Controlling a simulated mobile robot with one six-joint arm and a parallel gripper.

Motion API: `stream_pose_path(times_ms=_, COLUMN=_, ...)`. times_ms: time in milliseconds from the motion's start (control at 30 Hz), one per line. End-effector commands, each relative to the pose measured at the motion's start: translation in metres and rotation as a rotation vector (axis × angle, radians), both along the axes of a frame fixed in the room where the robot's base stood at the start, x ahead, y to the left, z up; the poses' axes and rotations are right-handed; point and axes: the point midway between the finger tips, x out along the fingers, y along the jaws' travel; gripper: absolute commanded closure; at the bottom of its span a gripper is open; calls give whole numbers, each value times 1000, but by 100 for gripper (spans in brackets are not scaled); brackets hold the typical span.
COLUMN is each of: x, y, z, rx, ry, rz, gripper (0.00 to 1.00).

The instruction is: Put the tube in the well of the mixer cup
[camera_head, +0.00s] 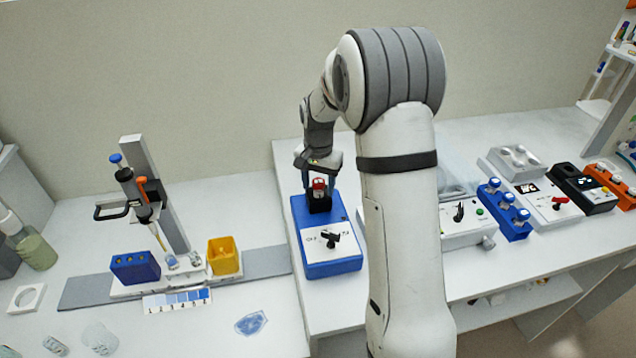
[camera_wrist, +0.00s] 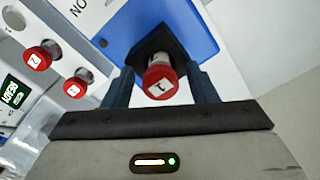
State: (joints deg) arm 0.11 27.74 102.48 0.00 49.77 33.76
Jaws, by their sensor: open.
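The mixer is a blue box (camera_head: 333,266) with a white front panel and a black lever; its blue top also shows in the wrist view (camera_wrist: 110,28). Its black cup (camera_head: 320,204) stands at the back of the top and also shows in the wrist view (camera_wrist: 175,42). The tube with a red cap (camera_head: 319,184), marked 1 in the wrist view (camera_wrist: 159,81), stands about upright at the cup, its lower end hidden in it. My gripper (camera_head: 319,186) is open, with one finger on each side of the tube; contact is hard to tell.
In the wrist view, two more red-capped tubes (camera_wrist: 38,58) (camera_wrist: 73,90) sit in a white unit at left. A pipette stand (camera_head: 152,195), blue block (camera_head: 135,267) and yellow cup (camera_head: 223,256) stand left of the mixer. A blue vial rack (camera_head: 503,212) is at right.

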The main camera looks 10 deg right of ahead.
Motion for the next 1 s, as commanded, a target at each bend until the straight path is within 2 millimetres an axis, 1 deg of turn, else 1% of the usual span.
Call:
stream_pose_path(times_ms=167, x=0, y=0, z=1, rx=0, ry=0, rz=1, gripper=48)
stream_pose_path(times_ms=333, x=1, y=0, z=13, rx=0, ry=-2, rz=1, gripper=48)
stream_pose_path(times_ms=467, x=1, y=1, z=38, rx=0, ry=-5, rz=1, gripper=48)
stream_pose_path(times_ms=600, x=1, y=1, z=70, rx=0, ry=-6, rz=1, gripper=48)
stream_pose_path(times_ms=700, x=1, y=1, z=90, rx=0, ry=-5, rz=2, gripper=48)
stream_pose_path(times_ms=800, x=1, y=1, z=106, rx=0, ry=-4, rz=2, gripper=48)
stream_pose_path(times_ms=1000, x=-3, y=1, z=124, rx=0, ry=-5, rz=9, gripper=48)
